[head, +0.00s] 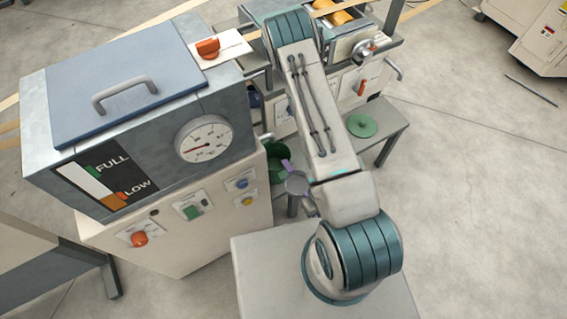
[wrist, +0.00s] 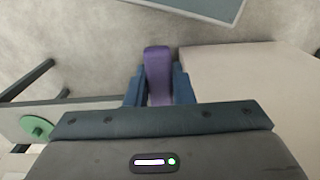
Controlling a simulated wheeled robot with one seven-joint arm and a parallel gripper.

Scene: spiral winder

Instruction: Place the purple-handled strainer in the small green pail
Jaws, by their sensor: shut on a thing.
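The strainer's purple handle (wrist: 158,70) is between the two dark fingers of my gripper (wrist: 159,82), which is shut on it. In the head view the strainer (head: 297,183) shows as a small grey round bowl with a purple handle, just left of my arm. The green pail (head: 276,168) is beside the machine cabinet, left of the strainer bowl and partly hidden. The bowl appears outside the pail; their height difference is hard to tell. My arm hides my gripper in the head view.
A green disc (head: 361,126) lies on a grey bench (head: 385,140) to the right; it also shows in the wrist view (wrist: 37,127). The cream cabinet (head: 190,235) with gauge stands close on the left. Open floor (head: 470,210) lies to the right.

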